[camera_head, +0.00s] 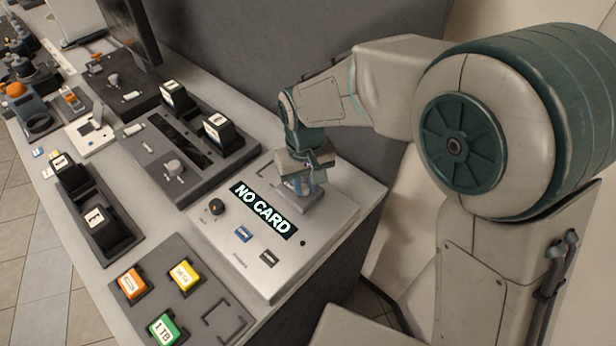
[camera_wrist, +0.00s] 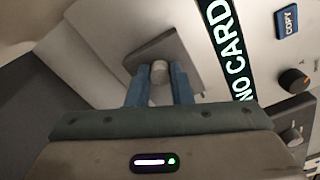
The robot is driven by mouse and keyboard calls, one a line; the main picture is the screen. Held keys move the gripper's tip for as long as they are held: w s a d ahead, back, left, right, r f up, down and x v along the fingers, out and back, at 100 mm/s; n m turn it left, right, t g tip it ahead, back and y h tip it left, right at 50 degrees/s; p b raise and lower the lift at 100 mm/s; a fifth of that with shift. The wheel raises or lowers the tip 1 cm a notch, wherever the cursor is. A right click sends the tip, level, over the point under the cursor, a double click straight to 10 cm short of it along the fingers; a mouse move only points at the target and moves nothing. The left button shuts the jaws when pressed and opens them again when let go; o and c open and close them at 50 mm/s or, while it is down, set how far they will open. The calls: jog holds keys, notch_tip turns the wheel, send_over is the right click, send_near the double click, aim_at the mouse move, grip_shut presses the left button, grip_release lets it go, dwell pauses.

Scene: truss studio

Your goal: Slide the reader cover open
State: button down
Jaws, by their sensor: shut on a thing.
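The card reader (camera_head: 240,262) is a pale grey box at the near right of the bench, with a lit "NO CARD" display (camera_head: 265,209). The display also shows in the wrist view (camera_wrist: 236,55). The reader cover (camera_wrist: 192,52) is a grey plate with a round pale knob (camera_wrist: 159,71). In the head view the cover (camera_head: 299,204) lies beneath my gripper (camera_head: 302,186), beyond the display. In the wrist view the two blue fingers of my gripper (camera_wrist: 160,84) are closed on the knob, one on each side. Whatever lies under the cover is hidden.
The reader has a black dial (camera_head: 216,207), a blue COPY button (camera_head: 243,233) and a dark button (camera_head: 269,256). A dark tray (camera_head: 222,323) holds orange, yellow and green cards at the front. Several devices fill the bench leftward. A grey wall stands behind.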

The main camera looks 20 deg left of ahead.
aim_at(305, 188)
jog(key=shift+a, duration=0.1)
jog(key=c, duration=1.3)
grip_release()
notch_tip(305, 188, up, 14)
jog(key=shift+b, duration=0.4)
